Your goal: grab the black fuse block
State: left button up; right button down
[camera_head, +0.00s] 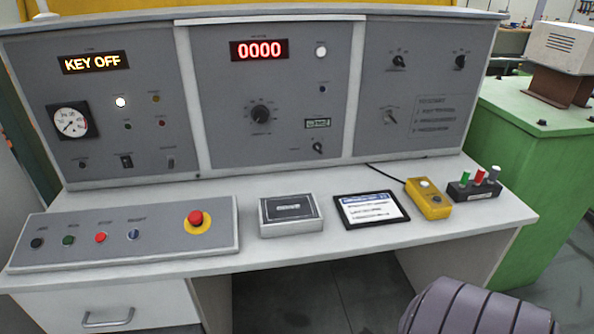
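The black fuse block (473,191) sits on the right end of the white desk top, near its right edge. It is a small dark block with a green, a red and a grey cylinder standing up from it. A small light label shows on its front. Nothing covers it. Neither of my grippers is in view.
On the white desk (290,258), a yellow handheld box (428,203) with a black cable stands just left of the block. Further left are a tablet (371,210), a grey box (290,215) and a button panel (125,236). A ribbed rounded object (480,310) stands in front, lower right.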

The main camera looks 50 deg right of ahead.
aim_at(471, 192)
jog(key=z, duration=2.65)
